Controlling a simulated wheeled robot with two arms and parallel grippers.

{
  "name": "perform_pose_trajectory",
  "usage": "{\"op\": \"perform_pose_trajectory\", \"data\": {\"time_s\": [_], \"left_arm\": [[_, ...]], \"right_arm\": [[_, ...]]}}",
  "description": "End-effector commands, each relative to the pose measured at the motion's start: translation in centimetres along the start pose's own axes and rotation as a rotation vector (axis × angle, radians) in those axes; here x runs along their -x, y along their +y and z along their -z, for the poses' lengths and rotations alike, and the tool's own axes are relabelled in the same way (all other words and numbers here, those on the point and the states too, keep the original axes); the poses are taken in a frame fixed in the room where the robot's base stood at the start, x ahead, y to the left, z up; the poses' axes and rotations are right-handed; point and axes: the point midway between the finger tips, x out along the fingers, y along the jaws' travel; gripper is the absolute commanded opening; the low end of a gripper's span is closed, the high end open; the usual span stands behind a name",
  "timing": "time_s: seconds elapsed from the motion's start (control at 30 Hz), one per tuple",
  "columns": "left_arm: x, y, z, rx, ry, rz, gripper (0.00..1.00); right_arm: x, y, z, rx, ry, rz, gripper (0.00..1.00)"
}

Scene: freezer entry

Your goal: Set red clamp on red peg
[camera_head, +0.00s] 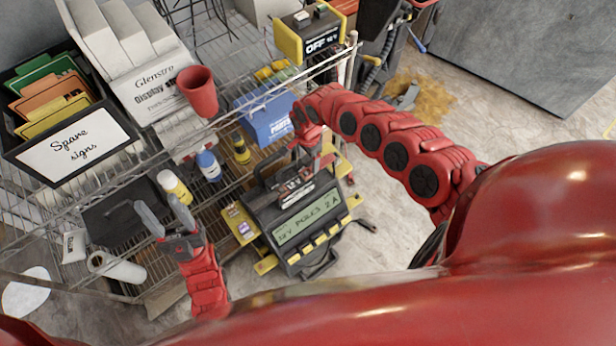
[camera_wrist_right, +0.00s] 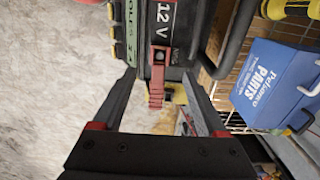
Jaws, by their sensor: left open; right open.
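The charger (camera_head: 312,222), a dark unit with a lit display and yellow buttons, stands at the middle of the head view. Its dark body also shows at the top of the right wrist view (camera_wrist_right: 195,22). A red ribbed piece (camera_wrist_right: 157,88), apparently the red clamp, is against the charger beside a "12 V" label. My right gripper (camera_wrist_right: 158,78) is open, with one finger on each side of this red piece, not closed on it. I cannot make out a separate red peg. My left gripper (camera_head: 164,212) is open and empty, left of the charger.
A wire shelf rack holds a "Spare signs" box (camera_head: 70,145), a red cup (camera_head: 198,91), bottles (camera_head: 208,165) and a blue parts box (camera_head: 265,115). A yellow and black power unit (camera_head: 308,35) is on the rack's upper right. Bare floor lies right of the charger.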

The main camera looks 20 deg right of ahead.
Motion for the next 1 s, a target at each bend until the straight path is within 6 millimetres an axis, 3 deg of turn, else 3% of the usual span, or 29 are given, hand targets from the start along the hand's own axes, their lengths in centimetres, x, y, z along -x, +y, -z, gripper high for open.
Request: {"op": "perform_pose_trajectory", "data": {"time_s": [0.27, 0.6, 0.9, 1.0], "left_arm": [[0.0, 0.0, 0.0, 0.000, 0.001, 0.000, 0.50], [-0.2, 0.0, 0.1, 0.000, 0.001, 0.000, 0.50], [-0.2, 0.0, 0.1, 0.000, 0.001, 0.000, 0.50], [-0.2, 0.0, 0.1, 0.000, 0.001, 0.000, 0.50]], "right_arm": [[-1.8, -0.1, -0.1, 0.001, -0.001, 0.001, 0.75], [-6.1, -0.1, -0.1, 0.000, 0.000, 0.003, 0.75], [-6.5, 0.0, 0.0, 0.002, 0.002, 0.002, 0.75], [-6.5, 0.0, 0.1, 0.001, 0.002, 0.002, 0.59]]}}
